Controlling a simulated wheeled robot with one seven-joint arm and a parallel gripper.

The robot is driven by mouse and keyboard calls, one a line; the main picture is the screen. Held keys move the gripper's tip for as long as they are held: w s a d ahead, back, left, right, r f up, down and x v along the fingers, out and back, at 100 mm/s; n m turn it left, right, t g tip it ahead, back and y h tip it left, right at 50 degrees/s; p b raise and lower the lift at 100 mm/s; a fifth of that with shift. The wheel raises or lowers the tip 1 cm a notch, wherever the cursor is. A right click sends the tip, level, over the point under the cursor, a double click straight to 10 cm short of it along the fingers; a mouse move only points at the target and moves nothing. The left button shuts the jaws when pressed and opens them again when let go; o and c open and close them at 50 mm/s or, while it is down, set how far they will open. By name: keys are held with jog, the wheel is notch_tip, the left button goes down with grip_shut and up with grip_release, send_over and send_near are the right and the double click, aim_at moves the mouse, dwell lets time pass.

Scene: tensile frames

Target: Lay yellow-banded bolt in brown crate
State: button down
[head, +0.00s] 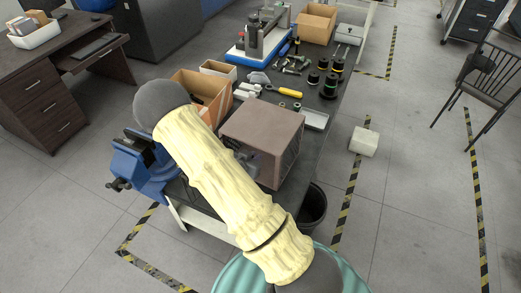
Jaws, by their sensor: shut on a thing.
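My cream arm with dark grey joints crosses the middle of the head view and covers part of the workbench. I cannot make out my gripper; it seems hidden behind the arm. Some dark grey metal parts (243,156) show between the arm and a brown box-shaped thing (265,127), but I cannot tell what they belong to. This brown thing sits near the bench's front end; its top looks flat, and I cannot tell whether it is the crate. I cannot make out a yellow-banded bolt. Several small metal pieces (291,66) lie farther back on the bench.
A blue vise (140,166) is at the bench's front left. An open cardboard box (205,88), dark spools (331,85), a yellow-handled tool (290,92) and a pale tray (315,120) stand on the bench. A bin (314,206) and white block (364,141) are on the floor.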

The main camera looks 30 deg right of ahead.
jog(key=shift+a, duration=0.15)
jog(key=shift+w+d+r, duration=0.1)
jog(key=shift+w+d, duration=0.05)
jog(key=shift+d, duration=0.2)
jog(key=w+d, duration=0.1)
jog(key=d+p, duration=0.1)
jog(key=shift+w+d, duration=0.3)
jog(key=shift+w, duration=0.05)
jog(key=shift+w+d+f, duration=0.2)
jog(key=shift+d+f, duration=0.15)
jog(key=shift+f, duration=0.25)
jog(key=shift+a+f, duration=0.1)
jog(key=shift+f, duration=0.1)
jog(key=shift+f, duration=0.2)
jog(key=c, duration=1.4)
grip_release()
